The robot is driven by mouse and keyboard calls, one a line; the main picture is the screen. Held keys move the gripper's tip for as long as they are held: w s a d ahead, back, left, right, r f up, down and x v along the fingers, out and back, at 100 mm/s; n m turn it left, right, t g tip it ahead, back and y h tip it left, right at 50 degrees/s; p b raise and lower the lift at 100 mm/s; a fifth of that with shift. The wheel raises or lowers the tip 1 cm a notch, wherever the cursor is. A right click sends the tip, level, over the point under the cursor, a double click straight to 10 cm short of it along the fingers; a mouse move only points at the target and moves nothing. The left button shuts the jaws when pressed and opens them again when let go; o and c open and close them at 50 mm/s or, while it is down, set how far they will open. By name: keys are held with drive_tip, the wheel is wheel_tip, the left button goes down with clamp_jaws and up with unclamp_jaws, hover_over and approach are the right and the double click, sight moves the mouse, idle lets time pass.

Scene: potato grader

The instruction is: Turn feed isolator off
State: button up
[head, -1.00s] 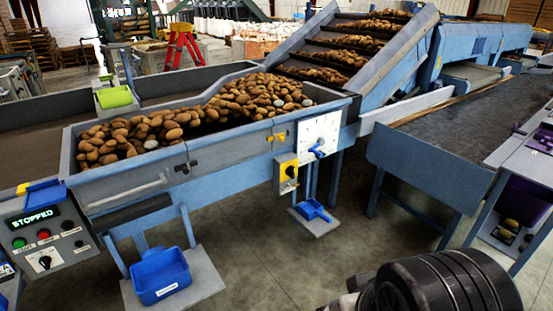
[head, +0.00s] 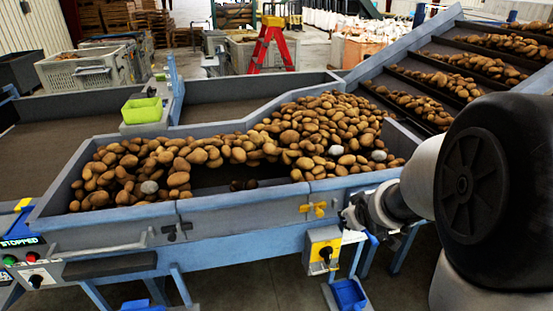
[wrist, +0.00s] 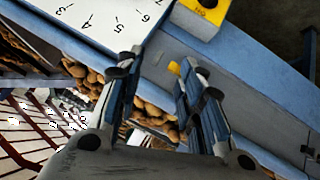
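The feed isolator looks to be the yellow box with a black rotary knob (head: 323,251) on the front of the blue hopper frame. In the wrist view a yellow box with a dark round part (wrist: 205,16) shows at the top edge, cut off by the frame. The knob's exact setting is too small to read. My gripper (wrist: 157,82) is open and empty, its two fingers apart in front of the hopper side. The box lies beyond the fingertips, not touched. In the head view my wrist hides part of the area right of the box.
A white numbered dial plate (wrist: 105,22) is beside the yellow box. A yellow latch (head: 313,209) sits on the hopper wall above the box. The potato-filled hopper (head: 120,232) spans the middle. A panel at left reads STOPPED (head: 20,241).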

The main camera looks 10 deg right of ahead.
drive_tip(key=w+d+f+n+t+p, duration=0.1)
drive_tip(key=w+d+f, duration=0.25)
drive_tip(key=f, duration=0.35)
drive_tip(key=m+t+y+p, duration=0.3)
drive_tip(key=t+p, duration=0.3)
drive_tip(key=t, duration=0.3)
approach(331, 255)
drive_tip(key=w+b, duration=0.1)
drive_tip(key=w, duration=0.3)
drive_tip(key=w+b, duration=0.2)
drive_tip(key=w, duration=0.3)
drive_tip(key=shift+w+a+r, duration=0.2)
drive_tip(key=shift+w+r, duration=0.05)
drive_tip(key=shift+w, duration=0.05)
clamp_jaws()
